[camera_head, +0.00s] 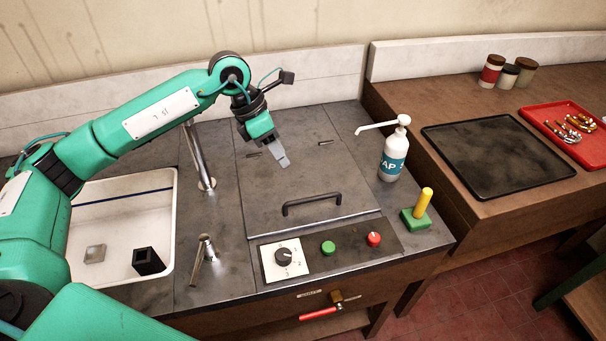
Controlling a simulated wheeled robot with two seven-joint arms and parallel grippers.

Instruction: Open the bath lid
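The bath lid (275,185) is a flat grey metal plate set in the counter, and it lies closed. A dark bar handle (311,203) is fixed near its front edge, and two small hinge-like pieces show near its back. My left gripper (283,161) hangs above the back half of the lid, behind the handle and apart from it. Its grey fingers point down and overlap in this view, so I cannot tell whether they are open or shut. I see nothing held in them. My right gripper is not in view.
A soap bottle (393,155) and a green block with a yellow peg (418,213) stand right of the lid. A dial (284,257), green button (328,248) and red button (373,239) sit in front. A tap (197,155) and white sink (120,206) are left.

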